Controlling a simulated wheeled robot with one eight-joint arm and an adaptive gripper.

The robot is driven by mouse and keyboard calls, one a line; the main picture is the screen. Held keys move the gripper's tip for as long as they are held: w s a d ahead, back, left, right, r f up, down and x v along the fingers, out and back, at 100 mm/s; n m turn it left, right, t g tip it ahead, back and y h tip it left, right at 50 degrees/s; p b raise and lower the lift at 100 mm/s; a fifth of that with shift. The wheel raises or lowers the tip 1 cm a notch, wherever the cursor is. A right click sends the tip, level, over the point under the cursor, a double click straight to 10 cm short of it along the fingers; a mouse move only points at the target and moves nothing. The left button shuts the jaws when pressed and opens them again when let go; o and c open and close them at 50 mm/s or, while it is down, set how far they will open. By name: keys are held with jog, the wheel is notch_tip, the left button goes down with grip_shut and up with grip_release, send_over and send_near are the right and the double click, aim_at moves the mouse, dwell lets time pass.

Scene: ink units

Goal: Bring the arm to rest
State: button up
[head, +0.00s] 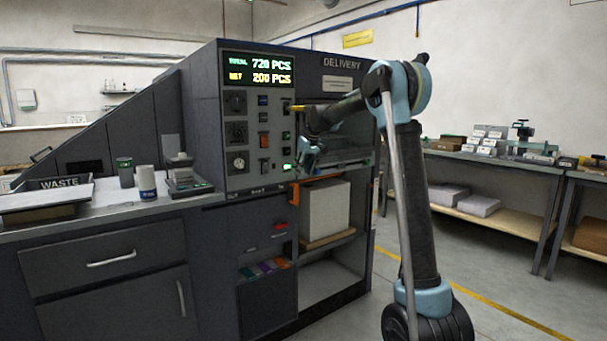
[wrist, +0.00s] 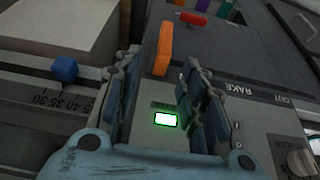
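My arm (head: 415,190) stands in front of the press console, its forearm bent back to the left. My gripper (head: 305,158) hangs by the right side of the control panel (head: 238,130). In the wrist view, my gripper (wrist: 161,68) has its two fingers apart, with nothing held between them. A lit button with a green frame (wrist: 165,119) shows in the gap between the fingers, on the panel beyond. Whether the fingers touch the panel cannot be told.
An orange handle (wrist: 163,48) and a blue knob (wrist: 65,69) are close to the fingers. The display (head: 259,70) reads 720 and 200 PCS. A white stack (head: 326,211) sits in the bay below. Open floor (head: 480,270) lies to the right, before the benches (head: 490,165).

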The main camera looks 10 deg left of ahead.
jog(key=shift+d, duration=0.1)
jog(key=s+d+f+m+h, duration=0.1)
jog(key=s+d+m, duration=0.1)
jog(key=s+d, duration=1.05)
jog(key=s+d+f+m, duration=0.1)
jog(key=s+d+m, duration=0.1)
jog(key=s+d, duration=1.05)
jog(key=s+d+f+m, duration=0.1)
jog(key=s+d+f, duration=0.1)
jog(key=s+f, duration=0.4)
jog(key=s+d+f+m+h, duration=0.1)
jog(key=s+f, duration=0.6)
jog(key=s, duration=0.7)
jog(key=s+d+f+m+g, duration=0.1)
jog(key=s+d+f+m, duration=0.1)
jog(key=s+f, duration=0.4)
jog(key=s+d, duration=0.1)
jog(key=s, duration=0.3)
jog(key=shift+s+f+h, duration=0.25)
jog(key=shift+f+h, duration=0.05)
jog(key=shift+h, duration=0.1)
jog(key=shift+d, duration=0.1)
jog(key=shift+w+f, duration=0.2)
jog(key=shift+w, duration=0.3)
